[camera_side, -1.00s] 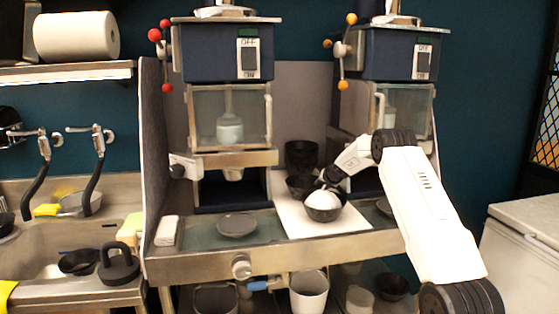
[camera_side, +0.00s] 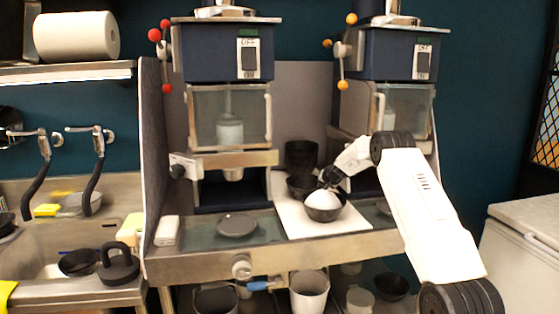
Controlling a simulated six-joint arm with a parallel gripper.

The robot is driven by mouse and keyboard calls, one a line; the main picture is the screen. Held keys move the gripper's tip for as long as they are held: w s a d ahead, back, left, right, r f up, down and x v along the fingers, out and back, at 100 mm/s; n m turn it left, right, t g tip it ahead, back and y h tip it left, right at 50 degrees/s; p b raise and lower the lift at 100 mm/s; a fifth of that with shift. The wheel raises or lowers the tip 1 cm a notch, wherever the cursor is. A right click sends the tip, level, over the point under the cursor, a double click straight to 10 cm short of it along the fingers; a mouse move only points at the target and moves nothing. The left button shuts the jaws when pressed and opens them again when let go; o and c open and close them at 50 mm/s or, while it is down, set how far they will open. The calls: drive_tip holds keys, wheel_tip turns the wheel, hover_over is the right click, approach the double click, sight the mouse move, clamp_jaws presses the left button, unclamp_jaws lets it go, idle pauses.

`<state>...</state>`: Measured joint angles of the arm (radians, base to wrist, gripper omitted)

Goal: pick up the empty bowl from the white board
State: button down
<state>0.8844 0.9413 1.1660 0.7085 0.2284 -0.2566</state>
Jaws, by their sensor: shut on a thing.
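A dark bowl (camera_side: 324,214) sits at the front of the white board (camera_side: 296,221), with a white mound (camera_side: 322,199) showing inside it. A second dark bowl (camera_side: 298,187) is behind it, near the back of the board; its inside cannot be made out. Taller dark stacked cups or bowls (camera_side: 301,156) stand behind that one. My gripper (camera_side: 328,181) reaches in from the right and is at the back rim of the front bowl, shut on it. The fingertips are small and partly hidden by the bowl's contents. The front bowl looks upright and on or very close to the board.
Two blue machines with levers (camera_side: 228,50) stand over the metal counter (camera_side: 290,249). A round grey lid (camera_side: 237,225) lies left of the board. A sink (camera_side: 50,240) is at the far left. Containers (camera_side: 309,291) stand on the shelf below.

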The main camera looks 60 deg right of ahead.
drive_tip(key=shift+a+r, duration=0.1)
drive_tip(key=shift+r, duration=0.05)
drive_tip(key=shift+s+a+r, duration=0.2)
drive_tip(key=shift+a+r, duration=0.05)
drive_tip(key=shift+r, duration=0.1)
wheel_tip(320, 180, up, 6)
drive_tip(key=shift+r, duration=0.1)
drive_tip(key=shift+s+a, duration=1.75)
drive_tip(key=shift+a, duration=0.9)
drive_tip(key=shift+s+a, duration=1.8)
drive_tip(key=shift+a, duration=0.85)
drive_tip(key=shift+s+a, duration=1.75)
drive_tip(key=shift+a, duration=0.9)
drive_tip(key=shift+a, duration=0.15)
